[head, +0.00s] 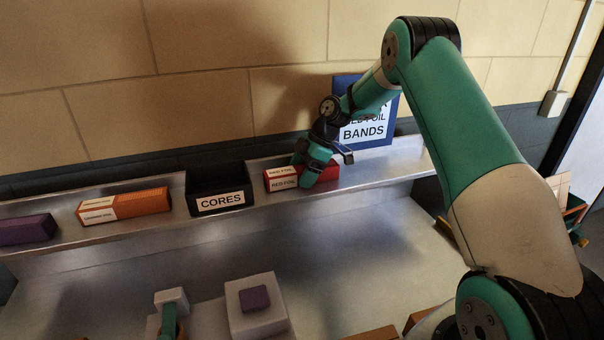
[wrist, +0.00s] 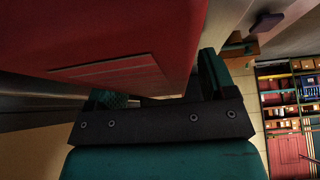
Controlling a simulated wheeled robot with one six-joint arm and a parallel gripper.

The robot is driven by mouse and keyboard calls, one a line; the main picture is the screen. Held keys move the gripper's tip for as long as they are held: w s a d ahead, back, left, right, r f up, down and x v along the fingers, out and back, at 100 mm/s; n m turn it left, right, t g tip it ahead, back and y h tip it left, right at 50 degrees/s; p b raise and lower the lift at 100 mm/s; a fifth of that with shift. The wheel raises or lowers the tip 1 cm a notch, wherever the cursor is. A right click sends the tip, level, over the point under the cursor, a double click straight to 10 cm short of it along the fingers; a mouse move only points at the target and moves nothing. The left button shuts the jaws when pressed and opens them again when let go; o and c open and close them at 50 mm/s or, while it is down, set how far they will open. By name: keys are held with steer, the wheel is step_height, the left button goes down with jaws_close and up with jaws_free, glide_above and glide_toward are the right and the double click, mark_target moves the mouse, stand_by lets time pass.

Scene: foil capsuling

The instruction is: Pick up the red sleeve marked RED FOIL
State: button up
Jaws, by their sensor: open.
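The red sleeve (head: 283,181) with white RED FOIL labels lies on the metal shelf, right of the CORES bin. My gripper (head: 319,168) is at the sleeve's right part, with one teal finger in front of it. In the wrist view the sleeve (wrist: 120,35) fills the upper left, very close, its label face seen at a slant. My gripper's open fingers (wrist: 160,92) show below and to the right of it. The sleeve hides part of the left finger. Whether either finger touches the sleeve cannot be told.
The black CORES bin (head: 218,202), an orange sleeve (head: 140,205) and a purple sleeve (head: 24,231) stand along the shelf to the left. A blue BANDS sign (head: 368,133) stands behind my gripper. Below, a white block (head: 257,321) bears a purple piece (head: 254,298).

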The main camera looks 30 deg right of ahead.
steer(key=c, duration=1)
steer(key=shift+r, duration=0.15)
